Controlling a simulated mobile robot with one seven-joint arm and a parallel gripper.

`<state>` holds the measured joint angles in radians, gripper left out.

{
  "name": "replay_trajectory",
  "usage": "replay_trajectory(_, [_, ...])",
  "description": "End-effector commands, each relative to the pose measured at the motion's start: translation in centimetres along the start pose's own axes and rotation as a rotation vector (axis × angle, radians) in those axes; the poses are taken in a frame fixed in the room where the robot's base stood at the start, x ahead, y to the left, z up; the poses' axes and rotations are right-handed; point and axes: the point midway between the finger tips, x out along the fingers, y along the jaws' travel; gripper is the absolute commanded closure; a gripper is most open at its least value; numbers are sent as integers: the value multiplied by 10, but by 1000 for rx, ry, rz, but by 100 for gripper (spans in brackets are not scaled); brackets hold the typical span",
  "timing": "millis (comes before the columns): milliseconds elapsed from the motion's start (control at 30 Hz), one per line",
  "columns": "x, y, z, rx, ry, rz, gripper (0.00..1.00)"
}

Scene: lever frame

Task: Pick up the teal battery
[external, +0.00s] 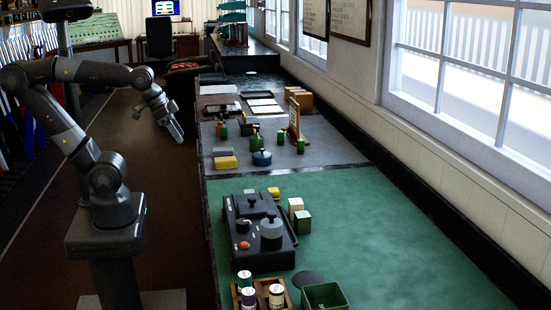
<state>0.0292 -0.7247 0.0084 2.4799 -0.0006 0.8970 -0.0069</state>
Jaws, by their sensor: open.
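My gripper (178,136) hangs in the air left of the long bench, over the floor, pointing down. It is small in the picture and holds nothing that I can see. A wooden tray (263,288) at the near left of the green bench top holds upright cylinders. One, with a teal-looking band (245,280), stands at the tray's back left and may be the teal battery. A purple-banded cylinder (249,297) stands in front of it and an olive-banded one (277,297) to its right. My gripper is far from all of them.
A black device (242,254) with a grey knob stands behind the tray. A green open bin (324,297) and a dark disc (308,279) lie to the right. Green bottles (256,138) stand farther back. The right of the green top is clear.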

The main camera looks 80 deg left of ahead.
Motion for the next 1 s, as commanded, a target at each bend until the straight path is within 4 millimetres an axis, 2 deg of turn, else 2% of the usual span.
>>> replay_trajectory(167, [8,31,-41,60,-25,74,46])
replay_trajectory(267, [15,57,-68,100,-42,119,46])
replay_trajectory(467, [35,122,-113,177,-76,186,46])
replay_trajectory(600, [53,178,-134,237,-98,218,46])
replay_trajectory(667, [61,204,-140,264,-107,229,46])
replay_trajectory(800, [79,271,-147,331,-120,247,46])
replay_trajectory(867, [87,301,-146,362,-125,252,46])
replay_trajectory(1000, [103,375,-133,440,-127,261,46])
